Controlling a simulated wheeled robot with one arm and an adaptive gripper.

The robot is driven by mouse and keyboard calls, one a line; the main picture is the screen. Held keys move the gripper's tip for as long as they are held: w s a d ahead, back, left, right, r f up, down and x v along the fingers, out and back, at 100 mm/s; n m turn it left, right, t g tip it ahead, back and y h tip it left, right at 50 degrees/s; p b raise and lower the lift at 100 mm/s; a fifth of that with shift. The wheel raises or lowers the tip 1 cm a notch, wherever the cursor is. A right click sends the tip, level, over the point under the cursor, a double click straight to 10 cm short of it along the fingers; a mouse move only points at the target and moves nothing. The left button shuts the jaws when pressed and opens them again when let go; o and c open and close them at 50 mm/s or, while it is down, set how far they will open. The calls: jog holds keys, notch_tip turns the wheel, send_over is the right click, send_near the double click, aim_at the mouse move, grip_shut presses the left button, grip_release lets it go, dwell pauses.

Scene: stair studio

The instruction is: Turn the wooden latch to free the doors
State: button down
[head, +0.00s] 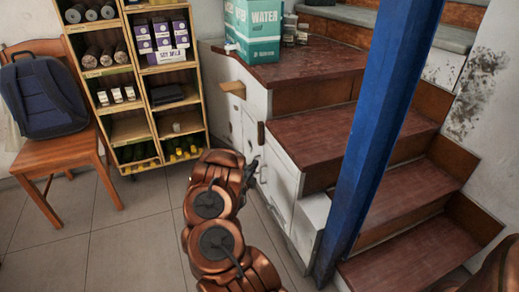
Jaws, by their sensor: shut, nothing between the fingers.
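White cupboard doors (249,130) are set in the side of the stairs in the head view, and they look closed. A short dark brown wooden piece (261,133) stands upright on the white front. A pale wooden block (233,89) sticks out level, higher and further left. I cannot tell for sure which of the two is the latch. My copper-coloured arm reaches up from the bottom. My gripper (257,169) is small in view, shut and empty, just below the dark piece and close to the doors. I cannot tell whether it touches them.
A blue post (369,130) stands right of my arm, before the red-brown steps (384,188). A water box (251,30) sits on the landing. A stocked wooden shelf (130,128) and a chair (58,155) with a backpack (42,93) stand left. The tiled floor between is clear.

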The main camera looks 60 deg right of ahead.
jog(key=b, duration=0.2)
send_near(262, 143)
jog(key=d, duration=0.1)
jog(key=s+d, duration=0.1)
jog(key=d, duration=0.1)
jog(key=s+d, duration=0.1)
jog(key=shift+d+r, duration=0.15)
jog(key=shift+d, duration=0.1)
jog(key=shift+w+d+b, duration=0.2)
jog(key=shift+w+d, duration=0.25)
jog(key=shift+w, duration=0.25)
jog(key=shift+w+d+b, duration=0.15)
jog(key=shift+w+d, duration=0.3)
jog(key=shift+w, duration=0.3)
jog(key=shift+w, duration=0.1)
